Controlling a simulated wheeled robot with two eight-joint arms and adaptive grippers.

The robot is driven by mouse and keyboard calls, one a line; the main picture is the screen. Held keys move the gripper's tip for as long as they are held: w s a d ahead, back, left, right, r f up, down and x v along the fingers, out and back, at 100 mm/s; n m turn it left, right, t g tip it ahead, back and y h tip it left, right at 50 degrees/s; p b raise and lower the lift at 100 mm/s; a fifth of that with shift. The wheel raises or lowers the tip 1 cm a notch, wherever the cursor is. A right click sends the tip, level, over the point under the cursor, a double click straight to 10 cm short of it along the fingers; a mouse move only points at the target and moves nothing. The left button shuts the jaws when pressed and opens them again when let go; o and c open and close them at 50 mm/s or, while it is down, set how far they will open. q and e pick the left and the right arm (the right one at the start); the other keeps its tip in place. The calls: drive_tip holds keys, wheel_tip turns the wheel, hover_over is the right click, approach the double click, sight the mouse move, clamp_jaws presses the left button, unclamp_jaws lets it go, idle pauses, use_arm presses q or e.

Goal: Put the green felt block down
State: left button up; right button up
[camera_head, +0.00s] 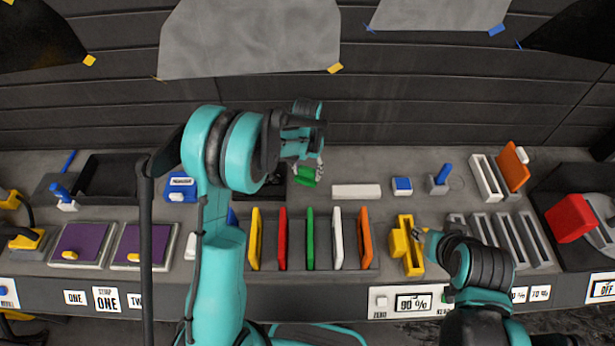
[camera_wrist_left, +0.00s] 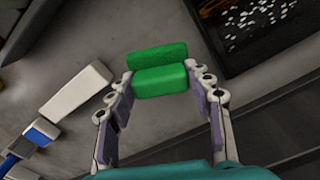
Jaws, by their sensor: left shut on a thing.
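The green felt block (camera_head: 306,177) is at the fingertips of my left gripper (camera_head: 304,162), over the grey worktop behind the row of coloured cards. In the left wrist view the block (camera_wrist_left: 160,80) sits between the two fingertips of my left gripper (camera_wrist_left: 165,88), which is shut on it. A second green strip (camera_wrist_left: 157,54) shows just beyond it; I cannot tell whether it is part of the same block. Whether the block touches the worktop is unclear. My right gripper (camera_head: 421,234) is at the yellow holder (camera_head: 407,246); its fingers are too small to read.
A white bar (camera_head: 356,191), a blue pad (camera_head: 402,186) and a blue-handled tool (camera_head: 441,176) lie right of the block. A dark tray (camera_wrist_left: 258,30) is close by. A rack of upright coloured cards (camera_head: 296,241) stands in front. Bare worktop shows around the white bar.

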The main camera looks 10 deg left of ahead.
sight(308, 177)
use_arm(q)
wheel_tip(308, 177, down, 3)
drive_tip(key=shift+f, duration=0.2)
drive_tip(key=shift+b, duration=0.3)
drive_tip(key=shift+f, duration=0.15)
drive_tip(key=o, duration=1.2)
drive_tip(key=shift+o, duration=0.2)
